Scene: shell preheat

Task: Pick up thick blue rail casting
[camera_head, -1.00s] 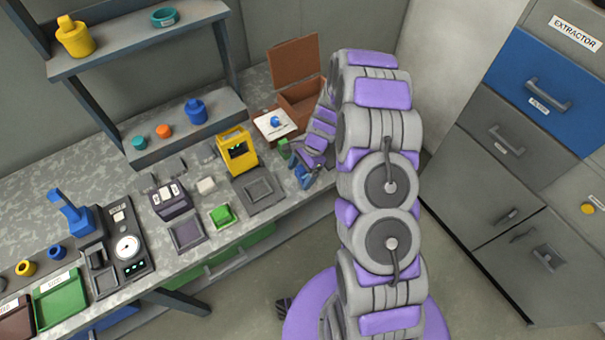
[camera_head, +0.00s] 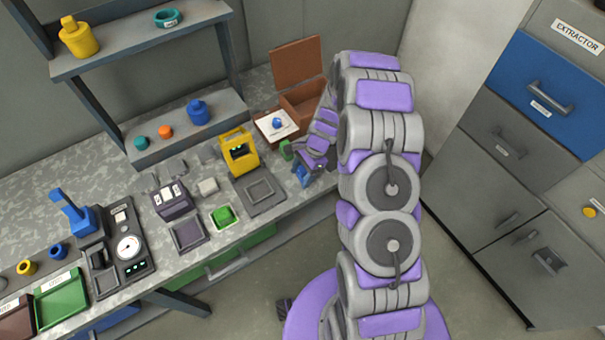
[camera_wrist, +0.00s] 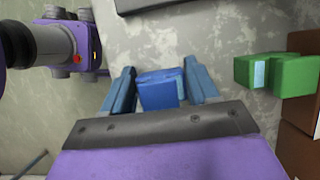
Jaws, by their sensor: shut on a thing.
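My gripper (camera_wrist: 160,90) is shut on a blue block-like casting (camera_wrist: 158,93), which shows between its two blue fingers in the wrist view. In the head view my gripper (camera_head: 304,174) is at the bench's front edge, right of the dark grey tray. The casting is too small there to tell apart from the blue fingers. In the wrist view the speckled bench top lies behind the casting; I cannot tell how far apart they are.
A green stepped block (camera_wrist: 278,74) stands right of my gripper. An open brown box (camera_head: 303,100) and a white card with a small blue piece (camera_head: 277,122) are behind. A yellow device (camera_head: 238,152) and dark grey tray (camera_head: 259,192) are to the left.

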